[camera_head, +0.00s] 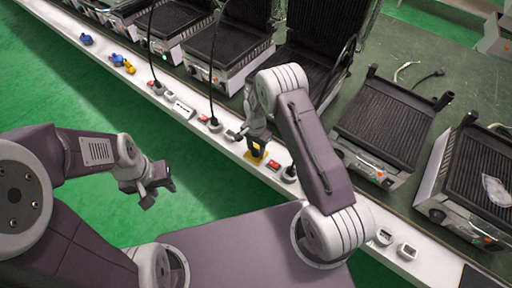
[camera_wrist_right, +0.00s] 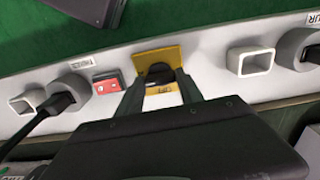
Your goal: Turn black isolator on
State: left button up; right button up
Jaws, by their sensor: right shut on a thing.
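The black isolator is a dark knob (camera_wrist_right: 160,74) on a yellow plate (camera_wrist_right: 172,54), set on the white rail. In the right wrist view, my right gripper (camera_wrist_right: 159,80) has its two fingers on either side of the black knob, shut on it. In the head view, the yellow plate (camera_head: 256,153) shows just below my right gripper (camera_head: 254,136), and the knob is mostly hidden by the gripper and arm. My left gripper (camera_head: 158,180) hangs over the green floor, apart from everything; its finger gap is not clear.
Along the white rail (camera_head: 424,262) are a red switch (camera_wrist_right: 107,83), a black plug (camera_wrist_right: 60,103) in a round socket, and an empty square socket (camera_wrist_right: 250,62). Contact grills (camera_head: 385,118) stand on the bench behind. The green floor (camera_head: 70,85) in front is free.

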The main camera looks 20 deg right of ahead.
aim_at(256, 149)
jog(key=shift+m, duration=0.3)
jog(key=o, duration=1.4)
notch_tip(256, 149, up, 9)
jog(key=shift+r+p, duration=0.1)
jog(key=shift+p, duration=0.45)
